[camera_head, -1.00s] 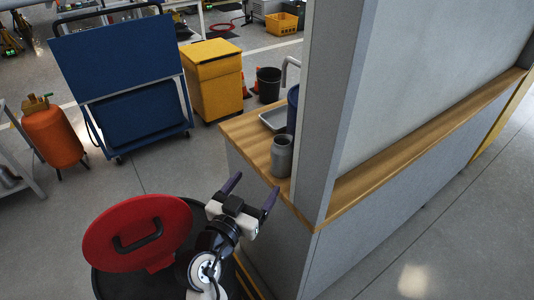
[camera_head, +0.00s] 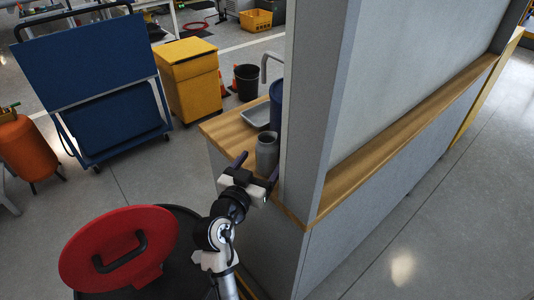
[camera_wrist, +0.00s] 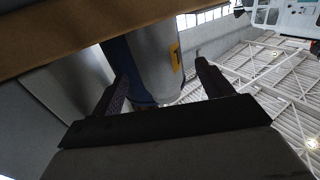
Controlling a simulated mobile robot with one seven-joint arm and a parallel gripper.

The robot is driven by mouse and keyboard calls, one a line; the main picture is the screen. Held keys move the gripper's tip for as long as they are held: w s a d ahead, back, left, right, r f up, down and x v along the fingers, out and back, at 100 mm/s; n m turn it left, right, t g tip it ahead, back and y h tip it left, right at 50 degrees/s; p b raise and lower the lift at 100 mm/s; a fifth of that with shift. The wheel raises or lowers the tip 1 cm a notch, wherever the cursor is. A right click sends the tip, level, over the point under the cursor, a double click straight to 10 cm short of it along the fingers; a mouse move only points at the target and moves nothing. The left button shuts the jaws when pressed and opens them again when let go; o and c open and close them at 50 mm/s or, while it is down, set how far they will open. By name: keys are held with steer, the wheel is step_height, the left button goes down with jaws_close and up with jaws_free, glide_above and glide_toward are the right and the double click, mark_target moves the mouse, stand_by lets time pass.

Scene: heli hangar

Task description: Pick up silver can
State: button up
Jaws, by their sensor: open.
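My gripper (camera_head: 257,166) is open at the counter's near edge, just in front of the can, one finger to each side in the picture. In the wrist view the can (camera_wrist: 152,60) shows between and beyond the open fingers (camera_wrist: 158,75), with a yellow label on its side. Nothing is held. Whether the fingers reach around the can or stop short of it, I cannot tell.
A blue container (camera_head: 277,103) stands close behind the can, partly hidden by the grey wall post (camera_head: 317,120). A metal tray or sink (camera_head: 257,115) and tap (camera_head: 272,65) are further back. The post stands close on the right. Open floor lies left of the counter.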

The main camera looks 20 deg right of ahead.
mark_target(262, 160)
steer(key=p+x, duration=0.2)
steer(key=x, duration=0.1)
steer(key=shift+w+d+r, duration=0.15)
steer(key=shift+w+d, duration=0.05)
steer(key=shift+d, duration=0.15)
steer(key=shift+w+d, duration=0.25)
steer(key=shift+w, duration=0.05)
steer(key=c, duration=1.2)
steer(key=shift+o, duration=0.2)
steer(key=shift+r, duration=0.1)
